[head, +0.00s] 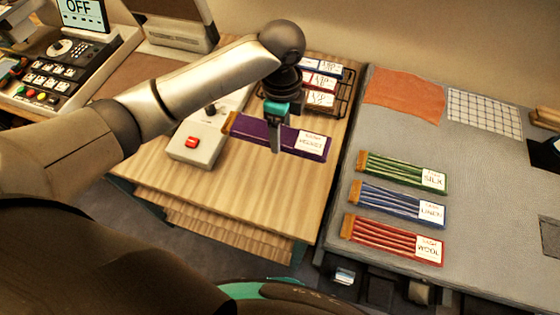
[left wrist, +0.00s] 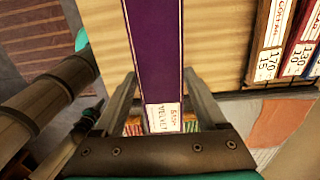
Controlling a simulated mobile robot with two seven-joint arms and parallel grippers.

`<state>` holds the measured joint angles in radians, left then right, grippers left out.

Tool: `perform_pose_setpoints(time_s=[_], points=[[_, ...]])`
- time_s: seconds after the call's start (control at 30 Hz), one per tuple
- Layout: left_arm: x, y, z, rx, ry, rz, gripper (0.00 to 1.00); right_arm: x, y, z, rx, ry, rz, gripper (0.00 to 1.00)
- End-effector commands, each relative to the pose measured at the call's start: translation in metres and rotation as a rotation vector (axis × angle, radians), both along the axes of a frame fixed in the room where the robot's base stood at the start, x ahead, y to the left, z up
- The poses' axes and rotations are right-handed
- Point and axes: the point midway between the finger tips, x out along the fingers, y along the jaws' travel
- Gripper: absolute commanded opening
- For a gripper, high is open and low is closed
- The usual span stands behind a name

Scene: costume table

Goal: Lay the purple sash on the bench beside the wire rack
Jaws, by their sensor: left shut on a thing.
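The purple sash (head: 248,131) is a long flat strip with a tan end and a white label marked velvet. My left gripper (head: 277,138) is shut on it near its middle, pointing down. In the left wrist view the sash (left wrist: 152,45) runs between the two fingers (left wrist: 161,80). It is over the wooden bench (head: 225,195), in front of the wire rack (head: 346,109). I cannot tell whether it touches the bench top. The rack holds several labelled folded pieces. My right gripper is not in view.
A white box with a red button (head: 192,142) stands close to the sash's left end. A grey table (head: 390,125) at right holds green (head: 400,170), blue (head: 398,202) and red sashes (head: 392,238) and cloth swatches. The bench's front part is clear.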

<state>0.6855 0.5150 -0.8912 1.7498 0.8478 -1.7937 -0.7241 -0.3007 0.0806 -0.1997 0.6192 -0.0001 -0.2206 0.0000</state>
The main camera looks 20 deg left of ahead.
Motion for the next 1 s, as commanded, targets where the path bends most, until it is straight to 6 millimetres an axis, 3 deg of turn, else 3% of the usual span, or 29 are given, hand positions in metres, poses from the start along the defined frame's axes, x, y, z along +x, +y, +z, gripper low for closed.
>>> perform_pose_setpoints(time_s=[0.1,0.3,0.53,0.73,1.0], points=[[-0.001,0.000,-0.036,0.001,0.005,0.003,0.17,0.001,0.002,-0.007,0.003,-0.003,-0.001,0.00],[-0.001,0.000,-0.079,0.000,0.001,0.001,0.17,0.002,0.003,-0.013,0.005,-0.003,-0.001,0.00],[0.000,0.000,-0.099,0.000,0.001,0.002,0.17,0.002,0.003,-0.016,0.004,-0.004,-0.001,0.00],[0.000,0.000,-0.129,0.000,0.001,0.002,0.17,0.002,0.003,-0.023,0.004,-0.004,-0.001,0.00],[0.000,0.000,-0.134,0.000,-0.002,0.001,0.17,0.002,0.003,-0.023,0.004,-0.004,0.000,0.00]])
